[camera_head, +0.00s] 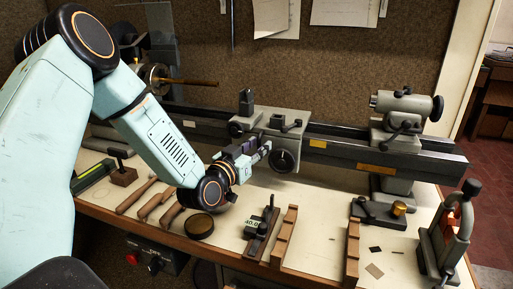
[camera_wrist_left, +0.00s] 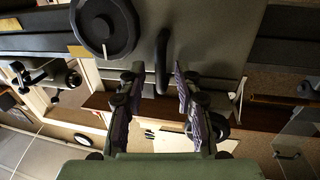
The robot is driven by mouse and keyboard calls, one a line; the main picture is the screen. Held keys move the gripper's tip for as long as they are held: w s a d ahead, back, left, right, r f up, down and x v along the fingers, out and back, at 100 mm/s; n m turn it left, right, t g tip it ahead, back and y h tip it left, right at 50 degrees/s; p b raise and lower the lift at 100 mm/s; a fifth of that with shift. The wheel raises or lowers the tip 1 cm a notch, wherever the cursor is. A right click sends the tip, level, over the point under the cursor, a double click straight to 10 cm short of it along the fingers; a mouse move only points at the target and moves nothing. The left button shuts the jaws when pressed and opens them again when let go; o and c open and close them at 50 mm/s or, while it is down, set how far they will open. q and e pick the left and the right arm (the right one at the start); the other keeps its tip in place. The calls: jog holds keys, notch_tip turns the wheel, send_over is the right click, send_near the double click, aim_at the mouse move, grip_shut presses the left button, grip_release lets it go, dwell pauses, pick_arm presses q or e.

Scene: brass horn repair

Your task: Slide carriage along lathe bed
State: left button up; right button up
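The lathe bed (camera_head: 340,150) runs across the back of the bench as a dark rail. The grey carriage (camera_head: 270,125) sits on it near the middle, with a round black handwheel (camera_head: 284,160) on its front. My left gripper (camera_head: 262,150) is at the carriage's front, left of the handwheel. In the left wrist view the carriage (camera_wrist_left: 210,30) fills the top, with the handwheel (camera_wrist_left: 104,27) at the left. A dark bar-shaped handle (camera_wrist_left: 162,62) reaches down between the tips of my open left gripper (camera_wrist_left: 157,78), with gaps visible on both sides. My right gripper is not in view.
The tailstock (camera_head: 400,125) stands on the bed to the right, with free rail between. A brass-coloured rod (camera_head: 190,82) extends from the chuck at the left. Mallets (camera_head: 140,195), a round dark tin (camera_head: 199,226) and wooden blocks (camera_head: 285,235) lie on the bench in front.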

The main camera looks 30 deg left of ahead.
pick_arm(q)
grip_shut()
dwell(0.6)
